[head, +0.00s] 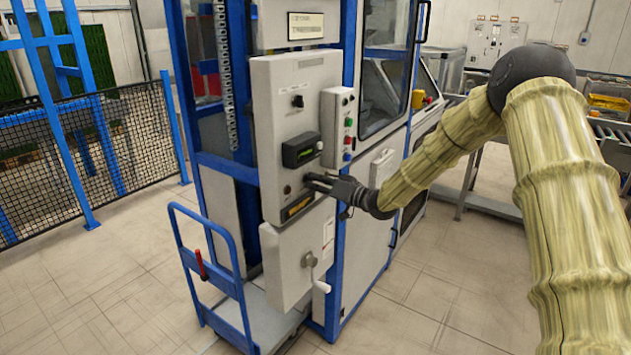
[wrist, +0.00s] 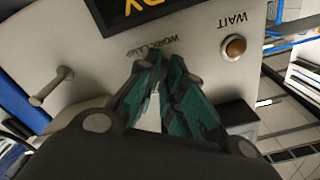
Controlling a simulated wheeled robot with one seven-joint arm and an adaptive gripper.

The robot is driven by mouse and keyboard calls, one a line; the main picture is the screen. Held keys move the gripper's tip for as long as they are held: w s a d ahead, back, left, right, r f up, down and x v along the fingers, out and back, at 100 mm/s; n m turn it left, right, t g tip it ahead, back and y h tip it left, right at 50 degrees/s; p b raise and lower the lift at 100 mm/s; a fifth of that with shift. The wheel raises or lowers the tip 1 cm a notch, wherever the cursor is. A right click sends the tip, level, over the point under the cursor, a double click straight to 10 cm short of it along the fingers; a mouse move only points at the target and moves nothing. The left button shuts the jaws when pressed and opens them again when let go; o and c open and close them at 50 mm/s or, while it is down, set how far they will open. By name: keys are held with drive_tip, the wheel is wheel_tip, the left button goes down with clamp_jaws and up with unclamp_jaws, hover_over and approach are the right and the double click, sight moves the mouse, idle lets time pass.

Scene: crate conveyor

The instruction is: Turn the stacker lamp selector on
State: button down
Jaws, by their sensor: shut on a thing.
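The grey control panel (head: 280,130) of the stacker stands at the middle of the head view. In the wrist view, the two green-padded fingers of my gripper (wrist: 152,62) come together at the panel face, just below the label WORK LAMP (wrist: 167,44). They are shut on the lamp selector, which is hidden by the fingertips. I cannot tell which way the selector points.
An amber WAIT lamp (wrist: 234,46) sits beside my fingers. A button box (head: 337,126) juts out above my gripper, and a black knob (head: 297,101) is higher on the panel. A crank handle (head: 308,259) is below. A blue cart (head: 212,275) stands on the floor at left.

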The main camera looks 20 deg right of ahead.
drive_tip(key=shift+d+r+m, duration=0.1)
drive_tip(key=shift+r+m, duration=0.05)
drive_tip(key=shift+m, duration=0.35)
drive_tip(key=c, duration=1.5)
unclamp_jaws()
drive_tip(key=shift+c, duration=0.2)
drive_tip(key=v, duration=1.2)
